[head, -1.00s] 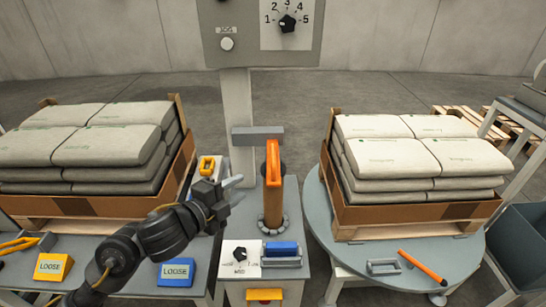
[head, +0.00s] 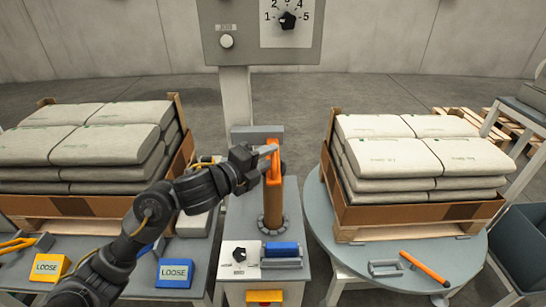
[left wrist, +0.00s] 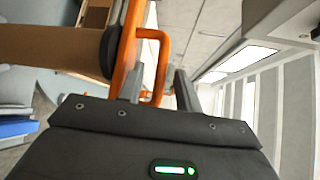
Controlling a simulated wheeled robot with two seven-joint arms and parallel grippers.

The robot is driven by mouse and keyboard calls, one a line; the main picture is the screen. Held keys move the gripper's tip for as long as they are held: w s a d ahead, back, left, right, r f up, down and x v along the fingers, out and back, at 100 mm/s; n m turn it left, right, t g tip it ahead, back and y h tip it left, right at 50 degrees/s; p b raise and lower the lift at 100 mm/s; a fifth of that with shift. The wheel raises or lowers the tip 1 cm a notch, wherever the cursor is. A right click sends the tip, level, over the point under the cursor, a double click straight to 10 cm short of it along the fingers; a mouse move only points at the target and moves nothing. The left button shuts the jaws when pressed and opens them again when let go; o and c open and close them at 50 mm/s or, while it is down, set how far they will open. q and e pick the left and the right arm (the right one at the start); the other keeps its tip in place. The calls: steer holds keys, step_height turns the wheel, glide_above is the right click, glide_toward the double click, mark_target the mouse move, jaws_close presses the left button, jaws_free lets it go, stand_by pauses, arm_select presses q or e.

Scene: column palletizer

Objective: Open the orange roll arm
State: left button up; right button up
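The orange roll arm (head: 274,147) stands upright on the grey cabinet in the middle, with a brown roll (head: 272,208) under it. My left gripper (head: 268,158) reaches in from the left and is at the upper part of the roll arm. In the left wrist view, the orange handle loop (left wrist: 166,50) shows between the two fingers of my left gripper (left wrist: 158,88). The fingers are apart, so the gripper is open; I cannot tell whether either finger touches the handle. My right gripper is not in view.
Bag stacks on pallets stand at left (head: 110,145) and right (head: 425,155). A control panel (head: 258,30) stands behind the cabinet. A dial box (head: 240,258) and blue-handled part (head: 281,249) sit in front. An orange-handled tool (head: 425,268) lies on the round table (head: 455,255).

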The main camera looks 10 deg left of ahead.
arm_select(q)
steer(key=shift+x, duration=1.2)
jaws_close()
